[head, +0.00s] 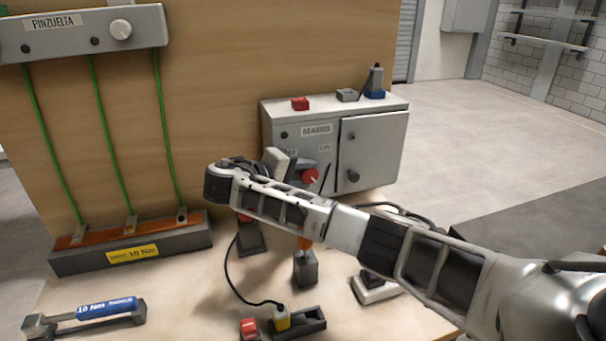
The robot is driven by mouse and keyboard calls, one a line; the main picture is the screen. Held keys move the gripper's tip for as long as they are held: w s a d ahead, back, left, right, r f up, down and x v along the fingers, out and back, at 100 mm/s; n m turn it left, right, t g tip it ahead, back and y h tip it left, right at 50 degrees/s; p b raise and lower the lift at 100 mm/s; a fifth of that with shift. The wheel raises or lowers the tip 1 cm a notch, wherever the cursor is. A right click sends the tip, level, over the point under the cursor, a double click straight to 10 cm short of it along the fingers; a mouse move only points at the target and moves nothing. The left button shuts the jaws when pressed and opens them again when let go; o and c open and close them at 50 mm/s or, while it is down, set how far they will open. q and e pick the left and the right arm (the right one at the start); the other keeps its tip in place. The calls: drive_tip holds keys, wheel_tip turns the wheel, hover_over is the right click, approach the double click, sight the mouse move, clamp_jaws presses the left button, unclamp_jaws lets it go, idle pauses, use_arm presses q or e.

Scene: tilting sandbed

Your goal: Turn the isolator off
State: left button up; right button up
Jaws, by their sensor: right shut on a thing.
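The isolator's red rotary handle (310,176) is on the front of a grey cabinet (375,128), low on its left half. An "ON" label (325,147) is above it to the right. Another label to its left is partly covered by my gripper. My right gripper (298,168) is at the handle and shut on it. The gripper and forearm hide much of the handle, so its exact angle is hard to tell. My left gripper is not in view.
A blue-handled torque wrench (105,308) lies front left. A copper bar with green cables (130,240) is behind it. Small stands and a yellow-plugged cable (282,318) crowd the table's front.

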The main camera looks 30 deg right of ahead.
idle(0.4)
drive_tip(key=o, duration=1)
drive_tip(key=shift+c, duration=0.2)
drive_tip(key=shift+a, duration=0.1)
drive_tip(key=v, duration=1.5)
drive_tip(key=shift+a+r+b, duration=0.15)
drive_tip(key=shift+a+b, duration=0.15)
drive_tip(key=shift+a, duration=0.1)
